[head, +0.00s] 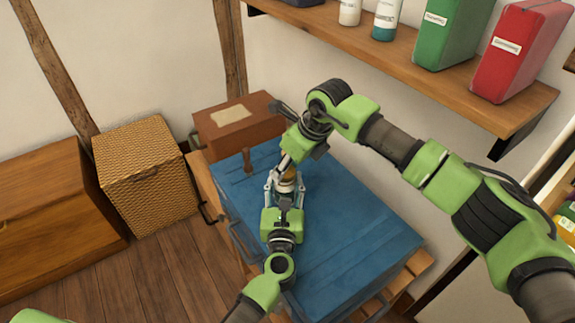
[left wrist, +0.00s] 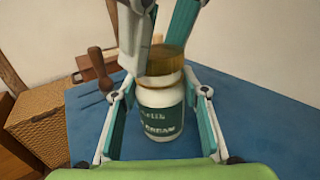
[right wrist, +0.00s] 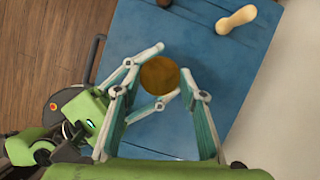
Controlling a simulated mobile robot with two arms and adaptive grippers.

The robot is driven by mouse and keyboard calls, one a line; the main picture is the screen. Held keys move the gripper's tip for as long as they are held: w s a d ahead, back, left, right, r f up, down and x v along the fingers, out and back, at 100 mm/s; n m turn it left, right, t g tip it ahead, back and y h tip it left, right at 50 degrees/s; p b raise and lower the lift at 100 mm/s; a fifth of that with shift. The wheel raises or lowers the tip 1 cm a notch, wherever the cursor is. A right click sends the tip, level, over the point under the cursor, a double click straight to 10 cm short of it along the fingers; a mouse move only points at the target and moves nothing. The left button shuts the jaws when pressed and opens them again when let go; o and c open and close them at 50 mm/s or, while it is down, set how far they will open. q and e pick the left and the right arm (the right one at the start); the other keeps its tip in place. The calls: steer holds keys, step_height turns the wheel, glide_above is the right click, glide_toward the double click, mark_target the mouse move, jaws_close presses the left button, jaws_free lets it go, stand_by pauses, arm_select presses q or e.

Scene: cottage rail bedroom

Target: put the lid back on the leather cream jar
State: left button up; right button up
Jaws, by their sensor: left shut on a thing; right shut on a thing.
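The leather cream jar (left wrist: 160,110) is white with a dark green label and stands upright on the blue chest top. My left gripper (head: 285,188) is shut around the jar's body, one finger on each side. The brown-gold lid (left wrist: 165,60) is at the jar's mouth; it also shows from above in the right wrist view (right wrist: 159,74). My right gripper (right wrist: 160,78) is shut on the lid from above. Whether the lid is seated on the threads or just above them, I cannot tell. In the head view the arms mostly hide jar and lid.
A wooden-handled tool (left wrist: 101,65) lies on the blue chest (head: 350,230) beyond the jar. A brown box (head: 240,125) stands behind the chest, and a wicker basket (head: 145,165) to its left. A wall shelf (head: 440,75) with bottles and binders overhangs the back right.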

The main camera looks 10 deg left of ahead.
arm_select(q)
jaws_close()
arm_select(e)
steer(key=shift+f, duration=0.3)
steer(key=m+t, duration=0.1)
steer(key=m, duration=0.2)
steer(key=shift+s+a+h, duration=0.1)
steer(key=shift+h, duration=0.3)
steer(key=m, duration=0.2)
steer(key=m+t+h, duration=0.1)
steer(key=m, duration=0.1)
steer(key=shift+s+a+m, duration=0.1)
steer(key=shift+a+m, duration=0.1)
steer(key=shift+m, duration=0.1)
steer(key=m+h, duration=0.1)
steer(key=m, duration=0.2)
steer(key=shift+a+m+h, duration=0.15)
steer(key=shift+m+h, duration=0.15)
steer(key=shift+h, duration=0.1)
steer(key=m+h, duration=0.2)
steer(key=m, duration=0.3)
steer(key=shift+a, duration=0.1)
steer(key=o, duration=0.8)
